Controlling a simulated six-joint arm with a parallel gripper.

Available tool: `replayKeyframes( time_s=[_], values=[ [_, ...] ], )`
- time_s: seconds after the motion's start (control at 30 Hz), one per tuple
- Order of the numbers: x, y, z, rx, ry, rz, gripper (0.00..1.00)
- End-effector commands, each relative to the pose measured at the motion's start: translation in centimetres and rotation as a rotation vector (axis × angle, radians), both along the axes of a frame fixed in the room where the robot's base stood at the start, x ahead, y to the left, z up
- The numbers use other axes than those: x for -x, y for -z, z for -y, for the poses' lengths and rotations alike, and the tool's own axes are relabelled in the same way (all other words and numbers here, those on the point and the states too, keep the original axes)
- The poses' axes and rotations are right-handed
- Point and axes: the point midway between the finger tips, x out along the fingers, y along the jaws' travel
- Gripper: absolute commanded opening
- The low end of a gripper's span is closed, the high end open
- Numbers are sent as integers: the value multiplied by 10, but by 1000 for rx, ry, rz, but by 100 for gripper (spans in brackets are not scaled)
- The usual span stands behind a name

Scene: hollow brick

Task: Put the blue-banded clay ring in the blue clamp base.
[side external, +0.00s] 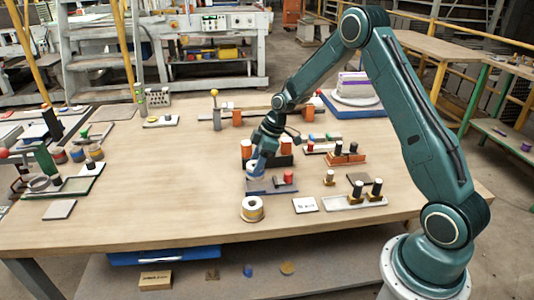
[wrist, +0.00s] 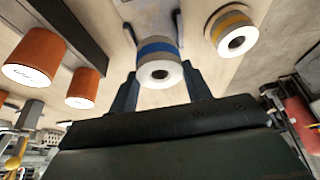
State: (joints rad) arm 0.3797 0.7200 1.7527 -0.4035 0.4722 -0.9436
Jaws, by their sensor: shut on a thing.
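The blue-banded clay ring (wrist: 158,48) is pale with a blue stripe and a dark hole. In the wrist view it sits between the two fingers of my gripper (wrist: 163,90), which is shut on it. In the side view my gripper (side external: 256,163) points down with the ring (side external: 253,170) at its tip, partly covered by the fingers.
A yellow-banded ring (side external: 252,208) stands in front of the base; it also shows in the wrist view (wrist: 232,34). The table's left middle is clear.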

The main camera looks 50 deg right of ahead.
Motion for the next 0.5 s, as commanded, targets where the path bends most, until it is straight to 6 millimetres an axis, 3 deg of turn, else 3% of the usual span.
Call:
replayKeyframes(
  time_s=[0.23,0.5],
  values=[
    [0,7,0,0,0,-1,23],
    [0,37,0,0,1,-2,23]
  ],
)
